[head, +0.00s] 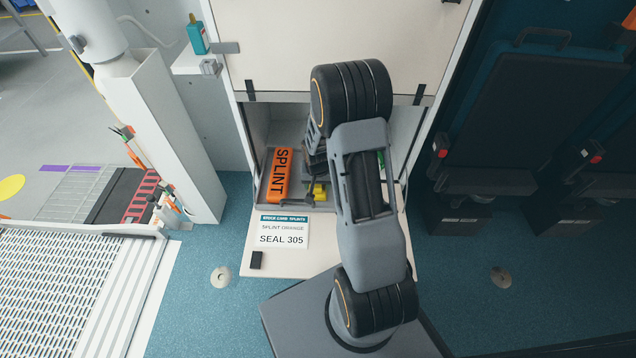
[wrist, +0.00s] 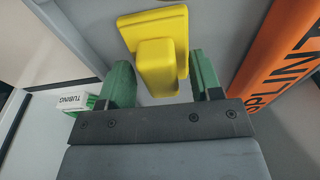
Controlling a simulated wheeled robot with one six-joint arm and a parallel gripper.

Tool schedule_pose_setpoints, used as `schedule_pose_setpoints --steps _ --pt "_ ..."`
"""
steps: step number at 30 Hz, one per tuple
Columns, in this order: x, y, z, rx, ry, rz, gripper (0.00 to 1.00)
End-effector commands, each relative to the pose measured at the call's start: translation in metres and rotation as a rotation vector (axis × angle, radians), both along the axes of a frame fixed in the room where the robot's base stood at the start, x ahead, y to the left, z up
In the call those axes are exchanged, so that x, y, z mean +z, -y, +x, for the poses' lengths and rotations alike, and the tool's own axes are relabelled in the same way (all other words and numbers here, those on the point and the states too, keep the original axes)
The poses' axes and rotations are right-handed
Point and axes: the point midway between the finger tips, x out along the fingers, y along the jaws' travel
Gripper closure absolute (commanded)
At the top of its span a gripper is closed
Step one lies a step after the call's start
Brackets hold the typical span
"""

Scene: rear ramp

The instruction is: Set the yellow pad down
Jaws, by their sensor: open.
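The yellow pad (wrist: 161,65) is a blocky piece with a wide plate and a raised block. In the wrist view it is just beyond and between the green fingers of my gripper (wrist: 160,68). The fingers are open, with a gap showing on the left; I cannot tell whether the right one touches the pad. In the head view the pad (head: 319,192) is low in the open locker, to the right of the orange splint, partly hidden. My arm hides most of the gripper there.
The orange splint (head: 281,175) lies at the locker's left; it also shows in the wrist view (wrist: 282,55). A white tubing box (wrist: 75,102) is on the other side. The lowered flap (head: 325,248) carries a label card (head: 282,233). Locker walls stand close on both sides.

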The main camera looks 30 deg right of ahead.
Motion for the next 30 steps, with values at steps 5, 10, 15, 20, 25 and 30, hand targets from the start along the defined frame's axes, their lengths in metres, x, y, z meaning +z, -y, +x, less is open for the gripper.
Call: schedule_pose_setpoints --steps 5,10,15,20,25,30 --pt "0.017 0.0 -0.001 0.0 0.002 -0.001 0.41" --pt "0.05 -0.002 -0.004 0.001 0.003 -0.001 0.41" --pt "0.082 -0.004 -0.007 0.0 0.003 -0.001 0.41" --pt "0.105 -0.006 -0.01 0.0 0.003 -0.001 0.41" --pt "0.12 -0.007 -0.012 0.002 0.002 0.0 0.41" --pt "0.158 -0.022 -0.023 0.066 0.022 -0.008 0.41"
